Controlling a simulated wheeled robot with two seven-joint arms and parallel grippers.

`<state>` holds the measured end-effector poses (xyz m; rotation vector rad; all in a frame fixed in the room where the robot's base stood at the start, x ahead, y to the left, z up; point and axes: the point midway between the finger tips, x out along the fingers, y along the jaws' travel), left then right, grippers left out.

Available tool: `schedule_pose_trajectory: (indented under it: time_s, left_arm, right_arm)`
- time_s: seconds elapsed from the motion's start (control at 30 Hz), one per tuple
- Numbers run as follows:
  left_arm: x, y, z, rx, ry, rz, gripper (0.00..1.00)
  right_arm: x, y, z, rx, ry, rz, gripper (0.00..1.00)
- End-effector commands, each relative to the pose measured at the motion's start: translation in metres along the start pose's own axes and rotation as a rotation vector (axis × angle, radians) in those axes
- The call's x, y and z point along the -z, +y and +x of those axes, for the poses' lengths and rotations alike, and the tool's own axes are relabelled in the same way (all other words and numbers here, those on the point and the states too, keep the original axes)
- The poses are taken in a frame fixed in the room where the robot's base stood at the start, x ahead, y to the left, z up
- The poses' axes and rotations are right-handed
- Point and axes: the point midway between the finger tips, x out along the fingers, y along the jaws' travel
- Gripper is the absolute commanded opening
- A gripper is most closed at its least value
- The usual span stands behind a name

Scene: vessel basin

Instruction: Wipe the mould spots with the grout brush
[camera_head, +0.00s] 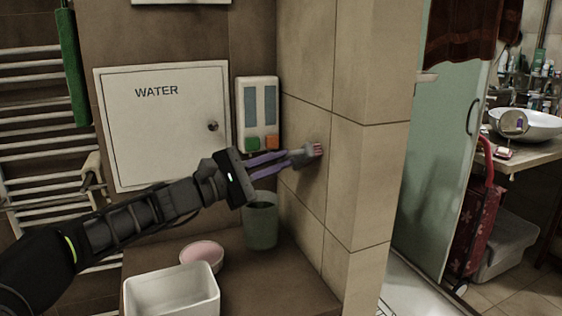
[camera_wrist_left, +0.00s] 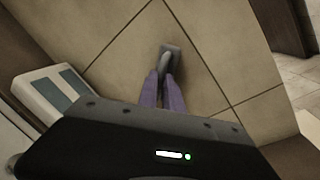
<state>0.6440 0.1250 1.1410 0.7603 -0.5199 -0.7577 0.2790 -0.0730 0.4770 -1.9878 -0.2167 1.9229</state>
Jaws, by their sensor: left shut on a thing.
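My left gripper (camera_head: 296,157) is shut on the grout brush (camera_head: 314,151), which is small, with a grey body and reddish bristles. The brush head is at the tiled wall (camera_head: 350,190), at or very near its surface; I cannot tell if it touches. In the left wrist view the gripper's purple fingers (camera_wrist_left: 163,88) hold the grey brush (camera_wrist_left: 171,58) in front of the beige tiles (camera_wrist_left: 215,50). I cannot make out any mould spots on the tiles; the brush and gripper hide part of the wall. My right gripper is not in view.
A white dispenser (camera_head: 257,112) hangs left of the brush, beside a white WATER cabinet (camera_head: 165,120). Below, a grey-green bin (camera_head: 261,226), a pink-topped bowl (camera_head: 202,254) and a white tub (camera_head: 172,292) stand on a brown ledge (camera_head: 285,285).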

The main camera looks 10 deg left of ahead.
Motion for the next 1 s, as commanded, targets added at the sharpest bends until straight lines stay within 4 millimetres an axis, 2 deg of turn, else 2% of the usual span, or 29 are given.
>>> schedule_pose_trajectory:
  time_s: [0.1,0.27,0.77,1.0]
  left_arm:
    - [0.008,0.009,0.003,0.0,0.001,-0.002,0.0]
    - [0.016,0.013,0.005,0.0,-0.001,-0.002,0.0]
    - [0.021,0.018,0.006,0.001,-0.001,-0.001,0.0]
    - [0.038,0.033,0.008,0.0,0.0,-0.003,0.0]
  right_arm:
    - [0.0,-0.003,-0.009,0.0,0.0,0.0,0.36]
    - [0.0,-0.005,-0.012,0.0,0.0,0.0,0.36]
    - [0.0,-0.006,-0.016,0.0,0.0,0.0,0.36]
    - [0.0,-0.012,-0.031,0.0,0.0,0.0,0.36]
